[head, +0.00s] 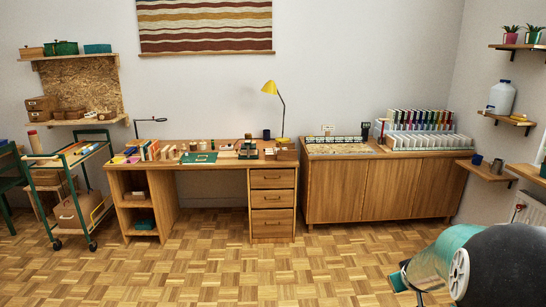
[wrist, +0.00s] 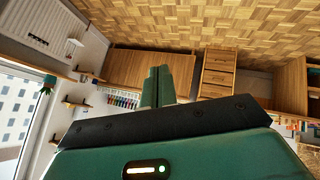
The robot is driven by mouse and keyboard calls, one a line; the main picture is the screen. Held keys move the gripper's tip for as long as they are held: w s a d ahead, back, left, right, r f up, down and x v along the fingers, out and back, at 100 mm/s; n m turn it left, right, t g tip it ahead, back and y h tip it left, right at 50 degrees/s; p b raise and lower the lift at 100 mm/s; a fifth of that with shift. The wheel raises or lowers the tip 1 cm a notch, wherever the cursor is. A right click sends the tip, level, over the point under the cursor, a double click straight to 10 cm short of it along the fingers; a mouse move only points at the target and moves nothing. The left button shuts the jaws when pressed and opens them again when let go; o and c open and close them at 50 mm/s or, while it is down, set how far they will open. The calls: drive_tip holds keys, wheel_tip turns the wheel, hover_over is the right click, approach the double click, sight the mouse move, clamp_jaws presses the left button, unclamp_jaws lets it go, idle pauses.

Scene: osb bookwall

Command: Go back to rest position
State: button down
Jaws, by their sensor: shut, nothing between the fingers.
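My gripper (wrist: 158,72) shows in the wrist view as two green fingers side by side, pressed together with nothing between them. It is held up in open air over the room, apart from any furniture. The wrist view is turned over, with the parquet floor (wrist: 200,22) at the top. In the head view my arm fills the lower right corner and hides the floor there; the fingertips cannot be made out clearly in that view.
A wooden desk (head: 272,203) and a low cabinet (head: 385,187) stand along the back wall. A green trolley (head: 85,190) stands at the left. Small wall shelves (head: 487,171) jut out at the right, above my arm. The parquet in the middle is clear.

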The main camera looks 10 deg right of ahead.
drive_tip(key=s+a+r+y, duration=0.1)
drive_tip(key=s+a+r, duration=0.2)
drive_tip(key=a+r, duration=0.4)
drive_tip(key=s+a+r, duration=0.4)
drive_tip(key=a, duration=0.5)
drive_tip(key=s+a+r+g+y, duration=0.1)
drive_tip(key=s+a+r+y, duration=0.2)
drive_tip(key=s+a, duration=1.2)
drive_tip(key=shift+s+a+r+g+y, duration=0.2)
drive_tip(key=shift+r+g+y, duration=0.1)
drive_tip(key=shift+r, duration=0.3)
